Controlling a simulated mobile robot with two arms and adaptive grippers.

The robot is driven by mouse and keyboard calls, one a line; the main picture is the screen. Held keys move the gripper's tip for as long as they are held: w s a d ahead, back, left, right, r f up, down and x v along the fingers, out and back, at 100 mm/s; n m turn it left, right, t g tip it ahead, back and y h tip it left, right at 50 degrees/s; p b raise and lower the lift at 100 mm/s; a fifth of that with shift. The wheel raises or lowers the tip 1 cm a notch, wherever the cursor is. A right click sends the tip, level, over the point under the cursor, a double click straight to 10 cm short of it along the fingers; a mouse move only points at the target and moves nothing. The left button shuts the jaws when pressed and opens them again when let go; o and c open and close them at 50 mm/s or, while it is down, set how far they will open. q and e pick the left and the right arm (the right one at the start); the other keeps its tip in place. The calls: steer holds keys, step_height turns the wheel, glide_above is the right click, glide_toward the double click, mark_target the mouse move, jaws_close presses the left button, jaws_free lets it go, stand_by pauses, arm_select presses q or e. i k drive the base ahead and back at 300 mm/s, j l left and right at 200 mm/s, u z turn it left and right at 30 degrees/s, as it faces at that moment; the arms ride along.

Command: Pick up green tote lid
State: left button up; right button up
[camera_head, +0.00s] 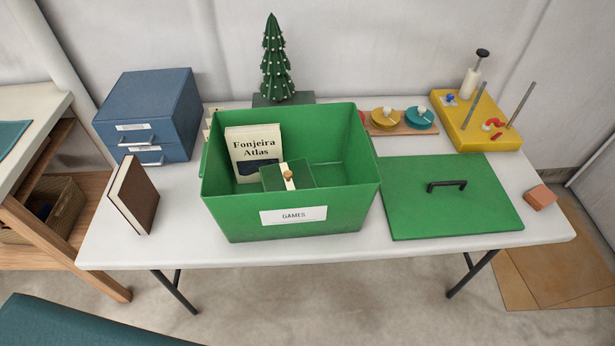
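The green tote lid (420,208) lies flat on the white table, to the right of the green tote. A dark bar handle (446,185) stands up from its middle. The green tote (235,213) is open at the top and has a white "GAMES" label on its front. Inside the tote are a book titled "Fonjeira Atlas" (254,145) and a small green box (304,176) with a pale strip and a brown knob. Neither of my grippers is in view.
On the white table (180,240) stand a blue drawer box (150,100), an upright brown book (134,195), a small tree (275,65), a yellow pegged board (470,125), and an orange block (540,197) near the lid's right edge. A wooden shelf (60,225) stands at left. The front table strip is clear.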

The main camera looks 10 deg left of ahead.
mark_target(430, 196)
steer(key=i+l+u, duration=0.1)
steer(key=l+u, duration=0.2)
steer(key=l, duration=0.55)
steer(key=l+u, duration=0.35)
steer(key=l, duration=0.45)
